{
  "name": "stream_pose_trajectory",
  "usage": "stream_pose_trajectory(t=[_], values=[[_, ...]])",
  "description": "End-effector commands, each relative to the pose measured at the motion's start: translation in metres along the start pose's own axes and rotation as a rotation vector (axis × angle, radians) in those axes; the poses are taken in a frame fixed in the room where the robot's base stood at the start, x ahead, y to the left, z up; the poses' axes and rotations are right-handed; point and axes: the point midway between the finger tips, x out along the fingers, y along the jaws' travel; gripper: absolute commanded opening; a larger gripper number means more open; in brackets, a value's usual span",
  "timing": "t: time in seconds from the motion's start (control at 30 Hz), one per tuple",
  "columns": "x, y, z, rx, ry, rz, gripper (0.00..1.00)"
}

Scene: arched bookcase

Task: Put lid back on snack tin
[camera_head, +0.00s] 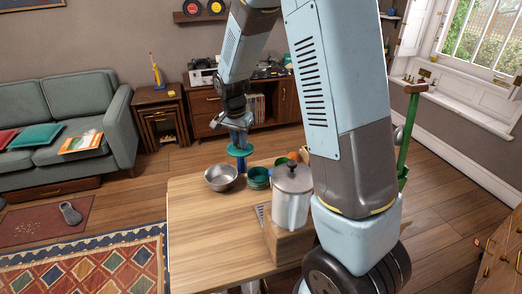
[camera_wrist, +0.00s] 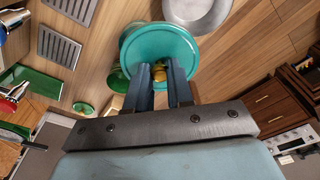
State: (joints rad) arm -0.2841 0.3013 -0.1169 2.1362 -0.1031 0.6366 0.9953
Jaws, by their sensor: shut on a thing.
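My gripper (camera_head: 239,124) is shut on the gold knob (camera_wrist: 159,72) of a round teal lid (camera_wrist: 165,45). In the head view the lid (camera_head: 238,151) is held roughly level near the table's far edge, between the bowl and a green-teal round container. That container (camera_head: 258,178) stands on the table, and I cannot tell for sure whether it is the snack tin. Something blue (camera_head: 241,165) shows just under the lid. In the wrist view a darker teal edge shows behind the lid at the left; I cannot tell whether lid and tin touch.
A metal bowl (camera_head: 221,177) stands left of the container; it shows in the wrist view (camera_wrist: 197,12). A lidded metal pot (camera_head: 292,195) stands to the right. Grey slotted pads (camera_wrist: 60,46) lie on the table. The table's front left (camera_head: 205,235) is clear.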

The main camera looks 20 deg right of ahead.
Motion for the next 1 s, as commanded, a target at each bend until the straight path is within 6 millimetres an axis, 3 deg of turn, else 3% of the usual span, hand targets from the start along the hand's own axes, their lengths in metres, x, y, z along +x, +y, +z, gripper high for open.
stream_pose_trajectory(t=[0.1,0.3,1.0], values=[[0.03,0.025,-0.018,0.088,-0.002,0.014,0.0],[0.055,0.048,-0.031,0.166,-0.001,0.02,0.0],[0.102,0.05,-0.028,0.176,-0.001,0.022,0.0]])
